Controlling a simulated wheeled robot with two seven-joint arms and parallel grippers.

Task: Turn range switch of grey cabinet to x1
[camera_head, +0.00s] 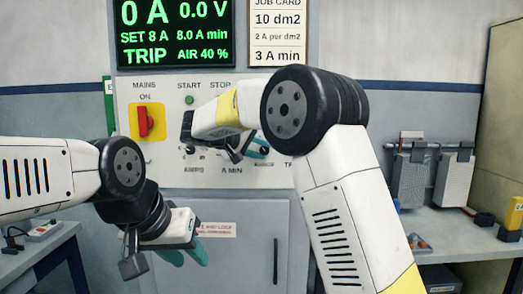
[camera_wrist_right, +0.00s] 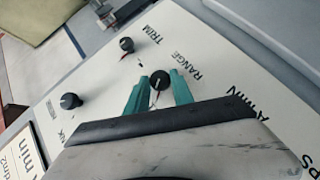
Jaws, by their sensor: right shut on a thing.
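The grey cabinet (camera_head: 240,205) stands ahead with a white control panel. My right gripper is shut on the range switch. In the head view my right gripper (camera_head: 257,151) is at the panel, and my arm hides the switch. The switch's setting and scale marks are too small to read. My left gripper (camera_head: 187,254) is open and empty, low in front of the cabinet door, its teal fingers apart.
A TRIM knob (camera_wrist_right: 126,44) and another black knob (camera_wrist_right: 70,101) are near the range switch. A red mains switch (camera_head: 146,122) and green start button (camera_head: 189,100) are on the panel. Side benches hold a red-buttoned box (camera_head: 43,231) at left and grey plates (camera_head: 410,180) at right.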

